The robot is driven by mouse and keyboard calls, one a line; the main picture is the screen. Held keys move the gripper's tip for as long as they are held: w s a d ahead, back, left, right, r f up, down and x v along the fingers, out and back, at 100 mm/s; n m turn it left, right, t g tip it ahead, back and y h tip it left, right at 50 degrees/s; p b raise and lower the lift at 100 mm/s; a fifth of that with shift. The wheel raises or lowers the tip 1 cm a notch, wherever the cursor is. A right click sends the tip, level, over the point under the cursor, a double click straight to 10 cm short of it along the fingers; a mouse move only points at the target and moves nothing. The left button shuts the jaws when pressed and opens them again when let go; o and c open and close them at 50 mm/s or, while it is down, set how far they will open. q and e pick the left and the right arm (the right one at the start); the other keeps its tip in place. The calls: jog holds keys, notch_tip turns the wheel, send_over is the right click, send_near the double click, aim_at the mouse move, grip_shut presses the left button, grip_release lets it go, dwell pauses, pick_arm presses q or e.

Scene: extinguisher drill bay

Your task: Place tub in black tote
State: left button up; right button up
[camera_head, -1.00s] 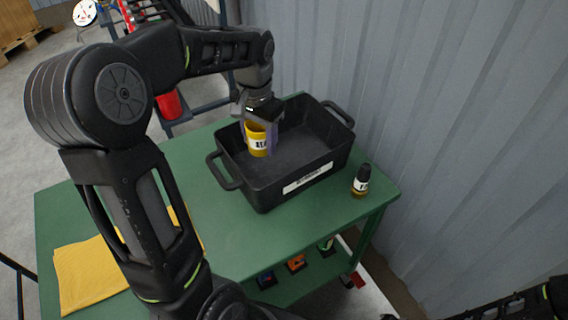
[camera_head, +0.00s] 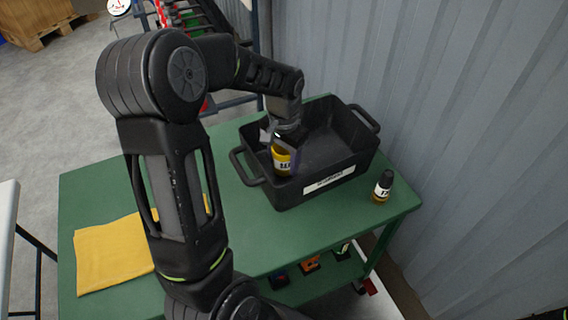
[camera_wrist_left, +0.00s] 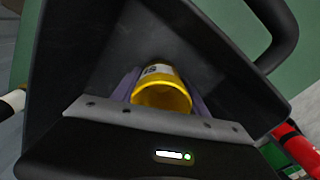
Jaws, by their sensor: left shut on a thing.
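The yellow tub (camera_head: 282,160) with a white label is inside the black tote (camera_head: 329,182), near its left end. My left gripper (camera_head: 285,157) reaches down into the tote and is shut on the tub. In the left wrist view the tub (camera_wrist_left: 163,90) sits between the two purplish fingers, with its round yellow rim toward the camera and the dark tote wall (camera_wrist_left: 70,60) around it. I cannot tell whether the tub touches the tote floor. My right gripper is not in view.
A small bottle with a black cap (camera_head: 383,186) stands right of the tote on the green table (camera_head: 255,225). A yellow cloth (camera_head: 112,252) lies at the table's left. A corrugated wall (camera_head: 460,120) rises close behind the right side. Several items sit on the shelf below.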

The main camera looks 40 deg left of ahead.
pick_arm(q)
jog(key=shift+f, duration=0.9)
jog(key=shift+f, duration=0.2)
jog(key=o, duration=1.5)
jog(key=shift+r, duration=0.15)
notch_tip(320, 180, up, 12)
jog(key=shift+r, duration=0.1)
